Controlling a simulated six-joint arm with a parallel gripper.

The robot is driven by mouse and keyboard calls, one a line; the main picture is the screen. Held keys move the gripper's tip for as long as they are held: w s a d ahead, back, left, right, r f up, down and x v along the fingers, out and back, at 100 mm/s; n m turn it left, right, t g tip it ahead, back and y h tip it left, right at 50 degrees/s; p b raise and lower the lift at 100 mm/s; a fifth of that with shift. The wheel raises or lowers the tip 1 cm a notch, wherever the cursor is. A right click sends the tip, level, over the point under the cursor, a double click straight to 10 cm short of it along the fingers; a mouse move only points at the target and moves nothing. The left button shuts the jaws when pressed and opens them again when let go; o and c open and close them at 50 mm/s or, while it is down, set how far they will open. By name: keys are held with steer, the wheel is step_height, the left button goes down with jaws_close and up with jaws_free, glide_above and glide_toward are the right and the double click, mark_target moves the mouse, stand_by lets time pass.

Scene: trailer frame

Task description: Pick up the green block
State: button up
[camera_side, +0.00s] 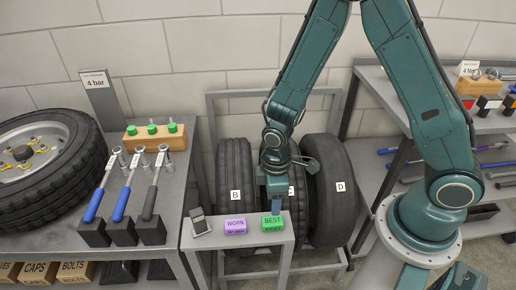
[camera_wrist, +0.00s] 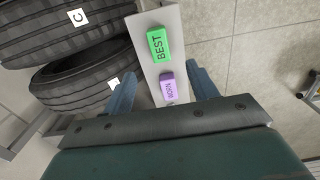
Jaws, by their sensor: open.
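The green block (camera_side: 272,223), labelled BEST, sits on a small narrow shelf (camera_side: 258,239) in front of the tyres. It also shows in the wrist view (camera_wrist: 159,44), lying beyond my fingertips and apart from them. My gripper (camera_side: 277,203) is open and empty, above the shelf close to the green block in the side view. In the wrist view its two fingers (camera_wrist: 160,82) are spread apart, with a purple block (camera_wrist: 167,86) labelled WORN seen between them. The purple block also stands left of the green one in the side view (camera_side: 236,226).
A small grey gauge-like device (camera_side: 200,222) stands at the shelf's left end. Tyres stand in a rack close behind, including tyre B (camera_side: 234,170) and tyre D (camera_side: 334,195). A left bench (camera_side: 120,262) holds torque wrenches (camera_side: 126,188) and a wheel (camera_side: 45,165).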

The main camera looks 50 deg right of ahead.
glide_above(273, 220)
steer(key=shift+a+f, duration=0.15)
steer(key=shift+f, duration=2.95)
steer(key=shift+f, duration=2.6)
steer(key=c, duration=1.1)
steer(key=shift+r, duration=0.1)
step_height(273, 220, up, 20)
steer(key=shift+f, duration=0.1)
